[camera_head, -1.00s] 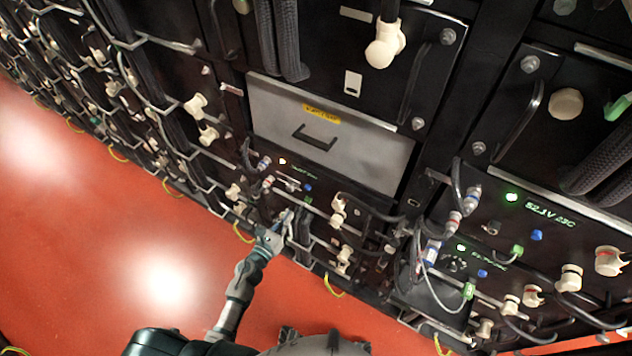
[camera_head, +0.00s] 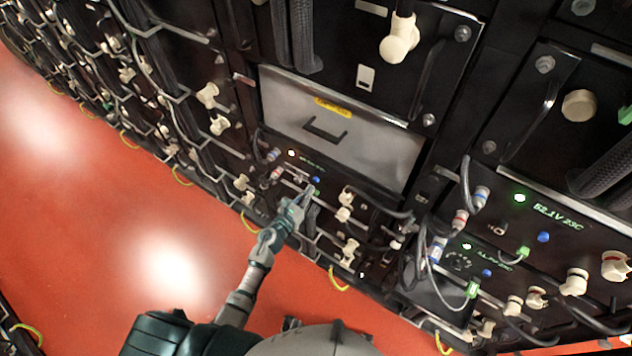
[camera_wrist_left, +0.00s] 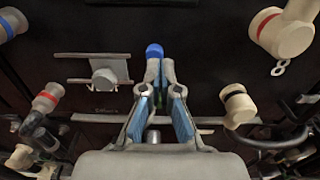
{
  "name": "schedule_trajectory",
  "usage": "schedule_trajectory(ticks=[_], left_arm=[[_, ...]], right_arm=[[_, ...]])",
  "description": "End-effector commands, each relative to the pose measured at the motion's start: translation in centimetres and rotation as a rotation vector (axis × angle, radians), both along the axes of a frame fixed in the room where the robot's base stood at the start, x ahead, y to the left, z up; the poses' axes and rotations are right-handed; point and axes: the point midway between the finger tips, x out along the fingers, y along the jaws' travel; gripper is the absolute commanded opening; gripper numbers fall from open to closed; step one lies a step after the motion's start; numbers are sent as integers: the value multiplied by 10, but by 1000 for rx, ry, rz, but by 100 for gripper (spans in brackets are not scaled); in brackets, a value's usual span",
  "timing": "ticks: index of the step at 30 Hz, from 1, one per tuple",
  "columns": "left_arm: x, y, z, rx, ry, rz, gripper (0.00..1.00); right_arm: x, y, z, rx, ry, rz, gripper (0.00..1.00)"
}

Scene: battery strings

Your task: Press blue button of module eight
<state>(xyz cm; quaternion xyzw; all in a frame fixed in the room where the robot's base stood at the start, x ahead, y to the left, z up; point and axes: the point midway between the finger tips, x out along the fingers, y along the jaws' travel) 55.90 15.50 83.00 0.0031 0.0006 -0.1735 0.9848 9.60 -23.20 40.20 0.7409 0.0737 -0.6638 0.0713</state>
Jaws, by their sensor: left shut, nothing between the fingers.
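A small blue button (camera_head: 316,180) sits on the black module front below the silver drawer panel. In the left wrist view the blue button (camera_wrist_left: 154,51) shows just beyond my fingertips, in line with them. My left gripper (camera_head: 306,192) is shut and empty, its fingertips just below the button in the head view. In the left wrist view the left gripper (camera_wrist_left: 160,68) points straight at the panel; I cannot tell whether it touches the button. Module numbers are not readable. My right gripper is not in view.
Cream connectors (camera_head: 347,205) and a red-ringed plug (camera_wrist_left: 280,35) stick out beside the fingers. Another blue button (camera_head: 543,237) is on a module at the right, with loose cables (camera_head: 425,270) between. The red floor (camera_head: 120,220) is clear.

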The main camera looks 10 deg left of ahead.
Motion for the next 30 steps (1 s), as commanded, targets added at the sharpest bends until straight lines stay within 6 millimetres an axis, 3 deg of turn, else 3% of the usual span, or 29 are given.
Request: schedule_trajectory(ticks=[30], left_arm=[[15,-4,-1,0,0,0,0]], right_arm=[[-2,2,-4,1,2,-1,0]])
